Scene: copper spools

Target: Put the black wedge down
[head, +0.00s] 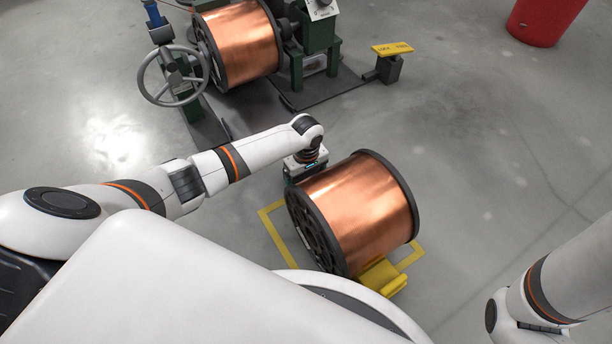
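No black wedge shows in the head view. My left arm reaches in from the left, and its gripper (296,172) points down at the far left side of the near copper spool (358,212). The fingertips and anything between them are hidden behind the spool. The spool lies on its side on the floor, with black flanges. A yellow wedge (384,278) sits against its near right side. My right arm shows at the lower right corner, with its gripper out of view.
A yellow floor outline (272,228) surrounds the near spool. Behind it stands a green machine (318,40) with a second copper spool (240,45) and a handwheel (172,75). A yellow-topped pedal (391,50) and a red bin (543,18) stand at the back. The floor at right is clear.

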